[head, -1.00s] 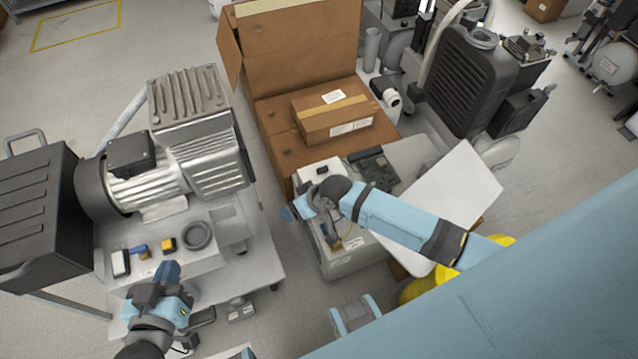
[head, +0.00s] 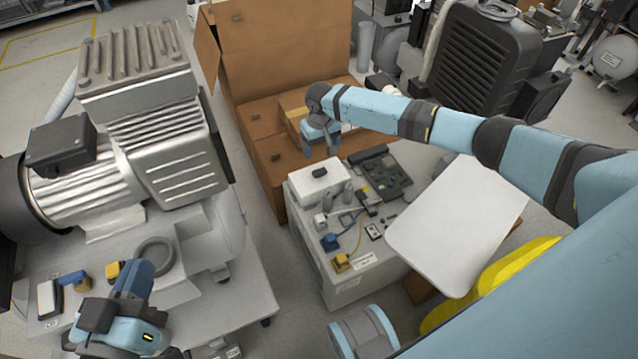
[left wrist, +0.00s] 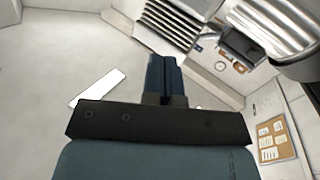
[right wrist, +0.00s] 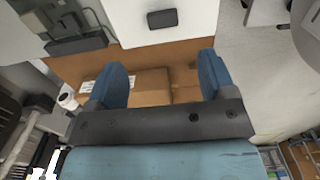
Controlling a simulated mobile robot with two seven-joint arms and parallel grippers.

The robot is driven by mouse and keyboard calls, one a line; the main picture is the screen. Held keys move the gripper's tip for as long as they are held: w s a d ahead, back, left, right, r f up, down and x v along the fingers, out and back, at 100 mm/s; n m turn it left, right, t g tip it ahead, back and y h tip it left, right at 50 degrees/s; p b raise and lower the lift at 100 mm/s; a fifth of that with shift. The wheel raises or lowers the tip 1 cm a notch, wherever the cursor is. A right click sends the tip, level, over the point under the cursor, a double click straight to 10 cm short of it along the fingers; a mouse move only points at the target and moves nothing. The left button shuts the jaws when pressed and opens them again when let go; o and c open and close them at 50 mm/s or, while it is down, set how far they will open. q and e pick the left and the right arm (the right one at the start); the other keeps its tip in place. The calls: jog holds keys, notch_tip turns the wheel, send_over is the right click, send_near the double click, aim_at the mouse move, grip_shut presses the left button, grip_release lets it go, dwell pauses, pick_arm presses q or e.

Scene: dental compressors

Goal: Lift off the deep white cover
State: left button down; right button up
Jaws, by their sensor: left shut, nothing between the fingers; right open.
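The deep white cover (head: 312,190) is a box-like white piece with a small black handle (head: 320,173) on top. It sits on the far left end of a white cabinet (head: 335,280). My right gripper (head: 321,150) is open and empty, pointing down just beyond the cover's far side. In the right wrist view the cover (right wrist: 190,32) and its black handle (right wrist: 163,18) lie ahead of the open fingers (right wrist: 162,75), apart from them. My left gripper (head: 140,270) is shut and empty, by the compressor bench; its closed fingers (left wrist: 165,72) show in the left wrist view.
An open cardboard carton (head: 285,60) stands behind the cabinet, with a smaller box (head: 294,108) in it. A white panel (head: 460,225) lies right of the cabinet's small parts (head: 345,222). A large compressor (head: 150,120) fills the left. Floor shows between bench and cabinet.

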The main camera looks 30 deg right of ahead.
jog(key=b, duration=0.2)
send_over(321, 172)
jog(key=f, duration=0.4)
jog(key=shift+w+f, duration=0.3)
jog(key=shift+w, duration=0.05)
jog(key=shift+f, duration=0.5)
jog(key=f+b, duration=0.1)
jog(key=f, duration=0.1)
jog(key=f+b, duration=0.1)
jog(key=b, duration=0.1)
jog(key=shift+s+a+f, duration=0.1)
jog(key=shift+s+f, duration=0.3)
jog(key=shift+f, duration=0.4)
pick_arm(q)
jog(key=w+f+m, duration=0.1)
jog(key=w+a+f+m, duration=0.1)
jog(key=m, duration=0.1)
jog(key=shift+w+a+f+t, duration=0.1)
jog(key=shift+t, duration=0.2)
jog(key=shift+h, duration=0.3)
pick_arm(e)
jog(key=c, duration=1.1)
jog(key=shift+r, duration=0.1)
